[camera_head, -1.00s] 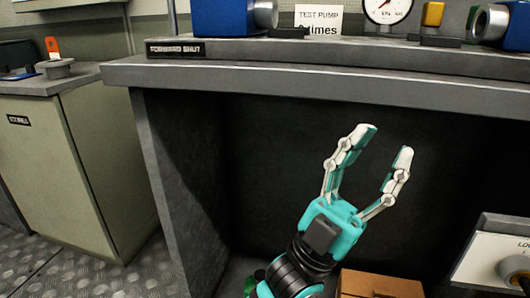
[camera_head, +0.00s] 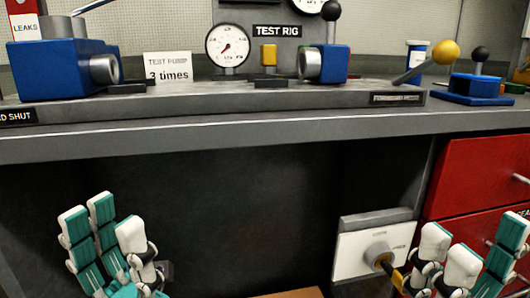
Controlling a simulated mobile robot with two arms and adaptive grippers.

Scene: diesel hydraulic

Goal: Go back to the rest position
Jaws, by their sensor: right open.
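My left gripper (camera_head: 108,232) is at the lower left, in front of the dark recess under the bench. Its teal and white fingers point up, stand apart and hold nothing that I can see. My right gripper (camera_head: 470,250) is at the lower right, in front of the red drawers. Its fingers point up and are spread, with nothing between them. Both wrists and arms are largely cut off by the bottom edge.
The grey bench (camera_head: 240,133) crosses the view above both grippers. It carries a blue pump block (camera_head: 50,68), a gauge (camera_head: 228,46) and a yellow-knobbed lever (camera_head: 430,60). A white panel with a knob (camera_head: 350,252) stands left of my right gripper, beside red drawers (camera_head: 478,175).

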